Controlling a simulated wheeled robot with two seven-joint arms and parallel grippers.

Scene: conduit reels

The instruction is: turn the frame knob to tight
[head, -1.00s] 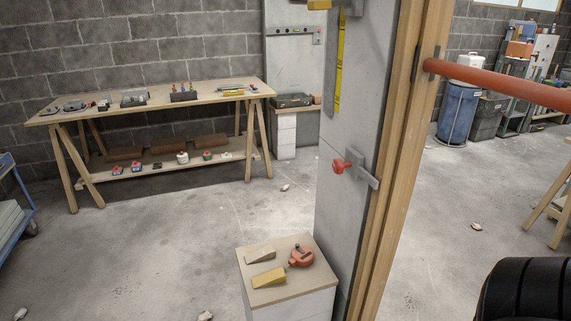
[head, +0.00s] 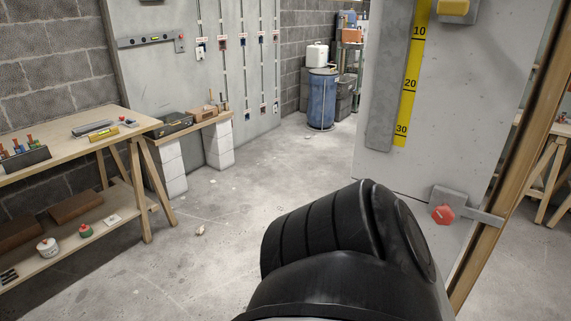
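The frame knob (head: 443,214) is a small red knob on a grey metal plate at the lower right of the head view. A flat grey bar runs right from its plate to the wooden frame post (head: 515,160). The knob sits low on a grey wall panel (head: 470,90). A black, ribbed part of my own arm fills the lower middle, just left of the knob and apart from it in the picture. Neither gripper's fingers are in view.
A yellow ruler (head: 413,75) hangs on the panel above the knob. A wooden trestle table (head: 75,150) with tools stands at the left. A low bench (head: 195,128) and a blue barrel (head: 322,100) stand behind. The concrete floor (head: 270,165) between is mostly clear.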

